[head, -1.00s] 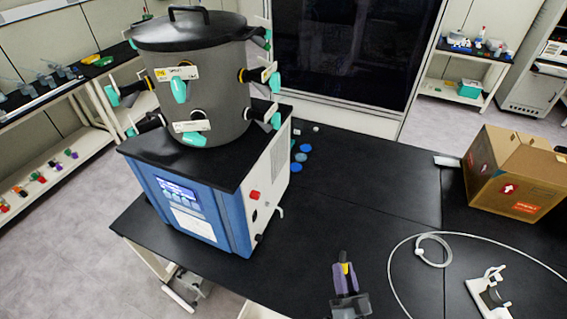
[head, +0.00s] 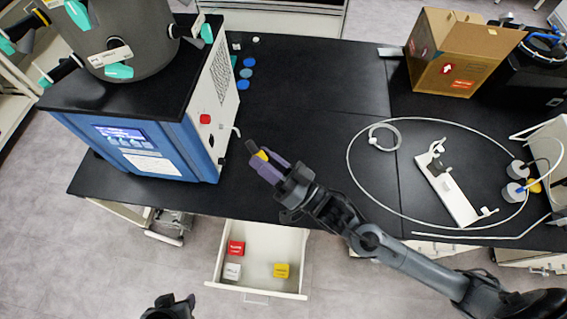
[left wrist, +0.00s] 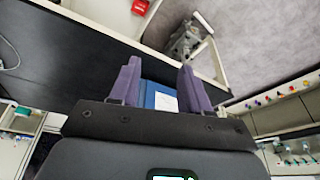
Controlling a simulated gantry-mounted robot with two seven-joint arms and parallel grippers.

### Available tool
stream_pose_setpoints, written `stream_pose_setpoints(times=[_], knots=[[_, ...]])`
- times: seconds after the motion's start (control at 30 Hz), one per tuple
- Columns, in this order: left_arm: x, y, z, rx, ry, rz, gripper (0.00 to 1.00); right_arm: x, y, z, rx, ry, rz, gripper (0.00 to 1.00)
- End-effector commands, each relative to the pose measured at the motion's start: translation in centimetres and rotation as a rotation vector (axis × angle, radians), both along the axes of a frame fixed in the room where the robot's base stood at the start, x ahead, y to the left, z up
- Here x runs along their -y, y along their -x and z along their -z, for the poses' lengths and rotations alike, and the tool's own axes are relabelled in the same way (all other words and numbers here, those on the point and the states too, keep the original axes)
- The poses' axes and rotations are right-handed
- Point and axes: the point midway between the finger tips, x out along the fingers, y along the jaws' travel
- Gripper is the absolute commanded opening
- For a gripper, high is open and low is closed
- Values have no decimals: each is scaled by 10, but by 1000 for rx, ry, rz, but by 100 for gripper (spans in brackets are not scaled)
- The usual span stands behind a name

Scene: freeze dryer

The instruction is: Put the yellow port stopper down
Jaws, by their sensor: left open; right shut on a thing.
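My right gripper (head: 266,163) is over the black bench top, to the right of the freeze dryer's blue base. It is shut on the yellow port stopper (head: 262,155), of which only a small yellow part shows between the purple fingers. A dark tip sticks out beyond it. Whether the stopper touches the bench I cannot tell. My left gripper (head: 172,305) shows at the bottom edge of the head view, in front of the bench. In the left wrist view its purple fingers (left wrist: 158,88) are apart with nothing between them.
The freeze dryer (head: 150,140) stands on the bench at the left. An open drawer (head: 257,292) below the bench edge holds red, white and yellow blocks. Blue discs (head: 245,73) lie behind. A tube loop (head: 350,150), white stand (head: 450,185) and cardboard box (head: 440,60) are at the right.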

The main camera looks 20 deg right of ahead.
Motion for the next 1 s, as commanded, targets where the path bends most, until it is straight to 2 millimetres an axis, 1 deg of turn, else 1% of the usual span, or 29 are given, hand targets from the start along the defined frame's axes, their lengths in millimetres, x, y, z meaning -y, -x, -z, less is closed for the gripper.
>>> stream_pose_setpoints(times=[0.03, 0.2, 0.23, 0.43, 0.57, 0.67, 0.77, 0.8, 0.87, 0.9, 0.97, 1.0], knots=[[0, 0, 0, 0, 0, 0, 47, -5, 0, -10, 5, -1, -27, 0], [0, 0, 0, 0, 0, 0, 47, -20, 1, -30, 2, -1, -98, 0], [0, 0, 0, 0, 0, 0, 48, -22, 1, -32, 2, -1, -108, 0], [0, -1, 0, 3, 0, 0, 48, -29, 2, -40, -1, -1, -139, 0], [4, -14, -4, 43, 3, 0, 48, -29, 2, -41, -1, 0, -143, 0], [12, -35, -11, 111, 16, 2, 48, -29, 2, -41, -1, 0, -143, 0], [27, -67, -24, 217, 44, 8, 48, -29, 2, -41, -1, -1, -142, 0], [35, -82, -31, 268, 61, 11, 48, -29, 2, -41, -1, -1, -142, 0], [49, -106, -45, 352, 98, 22, 48, -29, 2, -41, -1, -1, -141, 0], [60, -122, -56, 410, 129, 33, 48, -29, 2, -41, -1, -1, -141, 0], [79, -145, -73, 494, 184, 56, 48, -29, 2, -41, -1, -1, -141, 0], [92, -158, -84, 544, 228, 74, 48, -29, 2, -41, -1, -1, -141, 0]])
